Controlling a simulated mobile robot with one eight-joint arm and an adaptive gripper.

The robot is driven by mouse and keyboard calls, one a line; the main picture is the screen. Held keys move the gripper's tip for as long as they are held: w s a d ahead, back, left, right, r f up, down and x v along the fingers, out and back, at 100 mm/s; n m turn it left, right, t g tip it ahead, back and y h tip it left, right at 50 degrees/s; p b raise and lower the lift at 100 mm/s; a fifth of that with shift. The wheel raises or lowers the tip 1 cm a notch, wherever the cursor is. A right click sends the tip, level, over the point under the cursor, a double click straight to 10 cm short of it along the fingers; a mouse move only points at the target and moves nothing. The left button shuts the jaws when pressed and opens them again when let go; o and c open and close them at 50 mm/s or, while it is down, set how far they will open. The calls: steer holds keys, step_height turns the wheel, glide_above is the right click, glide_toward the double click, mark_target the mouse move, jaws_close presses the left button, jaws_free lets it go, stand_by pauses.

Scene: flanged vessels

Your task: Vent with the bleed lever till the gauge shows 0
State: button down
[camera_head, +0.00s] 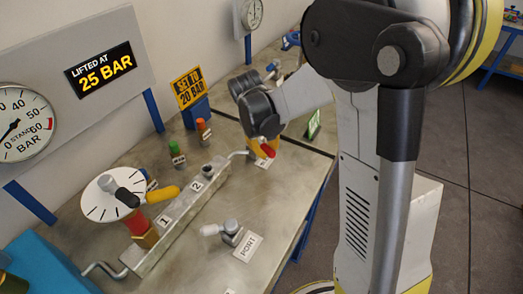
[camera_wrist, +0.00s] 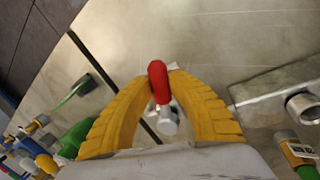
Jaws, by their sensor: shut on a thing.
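The lever (camera_wrist: 158,78) has a red grip on a grey metal stub. In the wrist view it stands between the yellow fingers of my gripper (camera_wrist: 161,90), which is shut on it. The large gauge (camera_head: 22,120), marked STAND BAR, is cut by the left edge. Its needle points down-left, near the low end, seemingly a little above 0.
A long metal manifold (camera_head: 180,215) marked 1 and 2 lies along the bench, with a white dial (camera_head: 108,200) at its near end. A PORT fitting (camera_head: 231,232) stands to its right. Signs read LIFTED AT 25 BAR (camera_head: 100,70) and SET TO 20 BAR (camera_head: 188,88). A smaller gauge (camera_head: 252,14) hangs behind.

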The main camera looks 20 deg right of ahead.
mark_target(269, 150)
steer(key=shift+w+d+n+t+y, duration=0.15)
steer(key=shift+w+d+n+t, duration=0.15)
steer(key=shift+d+n, duration=0.6)
steer(key=shift+w+d+n+t+y, duration=0.2)
steer(key=shift+d+n, duration=0.3)
steer(key=shift+n, duration=0.8)
steer(key=c, duration=1.2)
jaws_free()
steer(key=shift+w, duration=0.1)
steer(key=shift+c, duration=0.2)
steer(key=v, duration=1.2)
